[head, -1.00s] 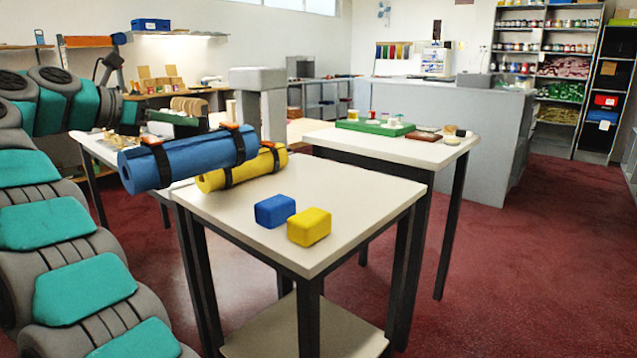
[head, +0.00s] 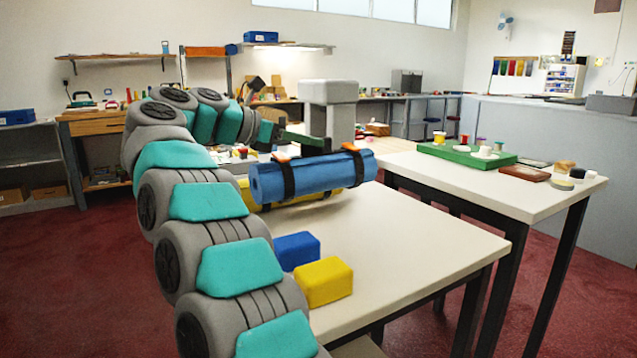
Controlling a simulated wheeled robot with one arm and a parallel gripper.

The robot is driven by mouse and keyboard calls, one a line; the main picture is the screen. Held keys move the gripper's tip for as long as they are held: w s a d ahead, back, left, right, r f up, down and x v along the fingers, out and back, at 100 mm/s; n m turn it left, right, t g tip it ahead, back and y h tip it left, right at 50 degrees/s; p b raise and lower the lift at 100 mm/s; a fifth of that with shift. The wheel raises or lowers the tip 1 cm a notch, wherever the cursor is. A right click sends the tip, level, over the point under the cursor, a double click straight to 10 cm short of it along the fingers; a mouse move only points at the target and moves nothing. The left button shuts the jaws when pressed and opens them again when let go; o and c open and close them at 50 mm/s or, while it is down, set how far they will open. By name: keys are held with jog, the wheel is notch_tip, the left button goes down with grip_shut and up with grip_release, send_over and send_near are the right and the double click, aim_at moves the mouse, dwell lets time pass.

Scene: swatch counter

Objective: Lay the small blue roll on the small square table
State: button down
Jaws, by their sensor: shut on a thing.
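The blue roll (head: 312,177), with two black straps and orange tabs, is held in the middle of the view, with its length running left to right. My grey gripper (head: 331,136) comes down at the roll's far side and is shut on it; its fingertips are partly hidden by the roll. A yellow roll (head: 252,196) shows just behind and below the blue one, mostly covered by it. Below is the near white-topped table (head: 415,240) with dark legs. I cannot tell for sure whether the blue roll is clear of the yellow roll.
A blue block (head: 297,250) and a yellow block (head: 323,283) stand on the near table's front left part. Its right part is bare. A second white table (head: 440,180) behind carries a green tray (head: 467,157) and small items. My arm covers the left side.

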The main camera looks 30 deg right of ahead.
aim_at(261, 163)
jog(key=shift+f, duration=3.45)
jog(key=shift+f+b, duration=0.25)
jog(key=shift+b, duration=0.2)
jog(key=c, duration=0.9)
grip_release()
jog(key=shift+o, duration=0.2)
jog(key=shift+r, duration=0.15)
jog(key=shift+r+p, duration=0.2)
jog(key=shift+p, duration=0.3)
jog(key=b+v, duration=0.1)
jog(key=v, duration=0.9)
jog(key=shift+f+b, duration=0.15)
jog(key=shift+b, duration=0.15)
jog(key=shift+v, duration=1.05)
jog(key=shift+w+d, duration=0.1)
